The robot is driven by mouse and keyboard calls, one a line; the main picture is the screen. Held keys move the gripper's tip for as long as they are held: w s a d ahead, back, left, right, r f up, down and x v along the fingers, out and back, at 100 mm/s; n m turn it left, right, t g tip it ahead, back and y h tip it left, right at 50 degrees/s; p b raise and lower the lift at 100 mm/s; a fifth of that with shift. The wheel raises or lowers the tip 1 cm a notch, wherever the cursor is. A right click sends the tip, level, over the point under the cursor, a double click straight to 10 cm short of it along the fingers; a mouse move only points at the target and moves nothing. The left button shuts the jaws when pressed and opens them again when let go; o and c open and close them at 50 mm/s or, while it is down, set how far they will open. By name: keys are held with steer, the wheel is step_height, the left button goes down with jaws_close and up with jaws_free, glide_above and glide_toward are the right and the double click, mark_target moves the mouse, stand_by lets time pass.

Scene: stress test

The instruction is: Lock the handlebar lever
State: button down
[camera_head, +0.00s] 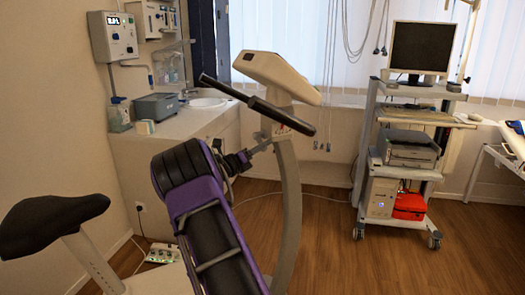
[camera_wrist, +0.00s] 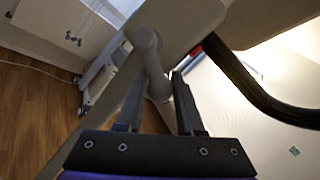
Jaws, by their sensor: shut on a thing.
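The handlebar lever (camera_wrist: 150,55) is a grey, rounded arm on a round pivot in the wrist view. Its lower end lies between the two dark fingers of my gripper (camera_wrist: 157,88), which are shut on it. The black handlebar (camera_head: 258,103) crosses the exercise bike's post below the light console (camera_head: 277,72) in the head view. The handlebar also curves down the right of the wrist view (camera_wrist: 260,95). My gripper (camera_head: 262,141) reaches the post just below the handlebar in the head view. The lever is too small to make out there.
The bike's black saddle (camera_head: 50,220) stands at the left. A counter with a sink (camera_head: 208,102) is behind the bike. A wheeled cart (camera_head: 371,160) with a monitor (camera_head: 422,47) stands at the right. The wooden floor between bike and cart is largely clear, apart from a thin cable.

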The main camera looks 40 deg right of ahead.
steer(key=shift+r+m, duration=0.15)
steer(key=shift+m, duration=0.15)
steer(key=c, duration=0.6)
jaws_free()
steer(key=shift+o, duration=0.2)
steer(key=v, duration=1.7)
steer(key=shift+a+f, duration=0.15)
steer(key=shift+f, duration=0.15)
